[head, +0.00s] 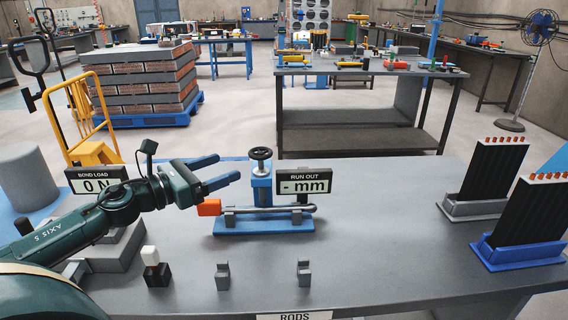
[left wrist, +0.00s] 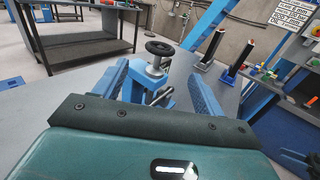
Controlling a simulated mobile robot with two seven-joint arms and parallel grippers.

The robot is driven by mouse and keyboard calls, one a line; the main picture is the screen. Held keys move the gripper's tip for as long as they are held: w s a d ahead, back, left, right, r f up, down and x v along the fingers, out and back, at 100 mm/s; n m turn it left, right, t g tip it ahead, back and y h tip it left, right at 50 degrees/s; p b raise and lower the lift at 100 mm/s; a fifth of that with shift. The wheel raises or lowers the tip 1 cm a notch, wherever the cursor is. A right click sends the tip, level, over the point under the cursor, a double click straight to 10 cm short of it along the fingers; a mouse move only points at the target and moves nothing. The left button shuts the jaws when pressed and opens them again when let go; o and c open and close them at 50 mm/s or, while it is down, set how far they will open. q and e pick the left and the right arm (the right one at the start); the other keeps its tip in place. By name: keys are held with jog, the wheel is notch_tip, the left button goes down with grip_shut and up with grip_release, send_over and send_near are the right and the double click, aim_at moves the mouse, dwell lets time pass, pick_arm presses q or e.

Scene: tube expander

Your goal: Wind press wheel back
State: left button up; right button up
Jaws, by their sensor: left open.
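The press wheel (head: 261,153) is a small black handwheel on top of a blue press (head: 262,188) on the grey bench. In the left wrist view the wheel (left wrist: 160,48) shows ahead, beyond the fingertips and roughly between them. A rod (head: 270,209) lies across the press's blue base, with an orange block (head: 209,207) at its left end. My left gripper (head: 224,169) is open and empty, left of the wheel and a little lower in the picture, apart from it. It also shows in the left wrist view (left wrist: 158,82).
A "RUN OUT" display (head: 304,182) stands just right of the press, and a "BOND LOAD" display (head: 97,182) stands at the left. Small grey holders (head: 222,276) are at the front. Rod racks (head: 476,205) stand at the right.

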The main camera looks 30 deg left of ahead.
aim_at(268, 148)
pick_arm(q)
jog(key=shift+x, duration=3.05)
jog(key=shift+p+x, duration=1)
jog(key=shift+x, duration=1.35)
jog(key=shift+p+x, duration=0.35)
jog(key=shift+x, duration=0.8)
jog(key=shift+f, duration=0.1)
jog(key=shift+c, duration=0.2)
jog(key=c, duration=0.9)
